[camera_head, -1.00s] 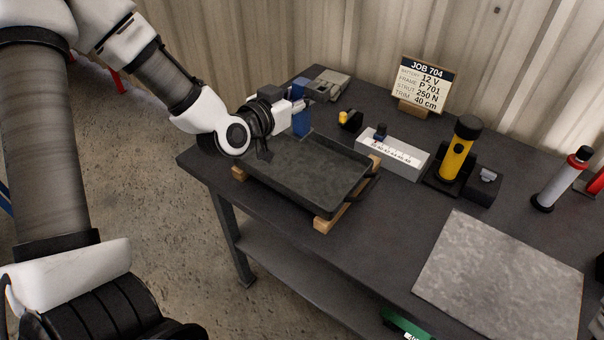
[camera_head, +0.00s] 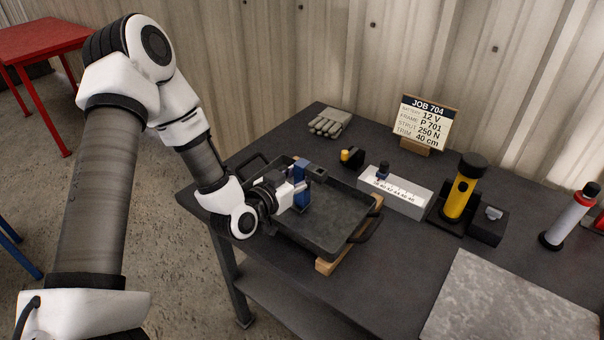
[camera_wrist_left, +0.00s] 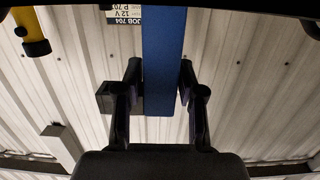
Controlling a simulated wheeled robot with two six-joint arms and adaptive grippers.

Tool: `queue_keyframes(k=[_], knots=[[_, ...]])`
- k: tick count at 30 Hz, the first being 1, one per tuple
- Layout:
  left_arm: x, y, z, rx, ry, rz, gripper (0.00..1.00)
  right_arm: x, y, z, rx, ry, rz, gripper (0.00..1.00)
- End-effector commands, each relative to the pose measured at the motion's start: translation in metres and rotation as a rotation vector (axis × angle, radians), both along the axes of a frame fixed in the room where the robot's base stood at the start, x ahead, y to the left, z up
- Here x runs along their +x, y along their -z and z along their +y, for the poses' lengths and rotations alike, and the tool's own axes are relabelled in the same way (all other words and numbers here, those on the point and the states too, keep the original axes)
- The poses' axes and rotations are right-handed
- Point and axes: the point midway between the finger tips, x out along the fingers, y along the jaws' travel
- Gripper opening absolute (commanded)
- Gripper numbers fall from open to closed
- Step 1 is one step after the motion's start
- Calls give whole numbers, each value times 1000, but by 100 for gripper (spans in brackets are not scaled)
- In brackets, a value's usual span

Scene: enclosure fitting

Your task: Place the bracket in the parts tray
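The blue bracket (camera_head: 301,187) is in my left gripper (camera_head: 296,191), over the back-left part of the parts tray. In the left wrist view the bracket (camera_wrist_left: 163,60) is a straight blue bar between the two fingers (camera_wrist_left: 162,95), which close on its sides. The dark parts tray (camera_head: 320,238) has raised walls and handles and rests on wooden strips. I cannot tell whether the bracket touches the tray floor. My left wrist hides the tray's left part. My right gripper is not in view.
Grey gloves (camera_head: 330,123), a small yellow-and-black item (camera_head: 351,157), a white scale block (camera_head: 402,195) and a yellow flashlight (camera_head: 458,198) stand behind and right of the tray. A job sign (camera_head: 424,121) is at the back. A metal sheet (camera_head: 510,305) lies front right.

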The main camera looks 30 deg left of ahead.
Motion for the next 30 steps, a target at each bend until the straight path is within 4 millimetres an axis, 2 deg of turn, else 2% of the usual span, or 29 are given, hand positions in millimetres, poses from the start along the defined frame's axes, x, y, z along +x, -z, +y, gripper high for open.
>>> queue_keyframes(k=[11,14,20,21,22,27,30], knots=[[0,-5,0,0,0,-1,55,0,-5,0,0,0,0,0],[-11,-4,2,-5,-3,0,55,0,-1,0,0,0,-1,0],[-50,-11,5,-10,-6,0,55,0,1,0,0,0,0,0],[-61,-22,6,-9,-4,6,55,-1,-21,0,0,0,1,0],[-69,-24,6,-8,-4,7,55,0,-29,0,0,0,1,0],[-92,-27,8,1,-1,7,55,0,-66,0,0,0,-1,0],[-105,-26,9,-1,-1,7,55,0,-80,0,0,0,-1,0]])
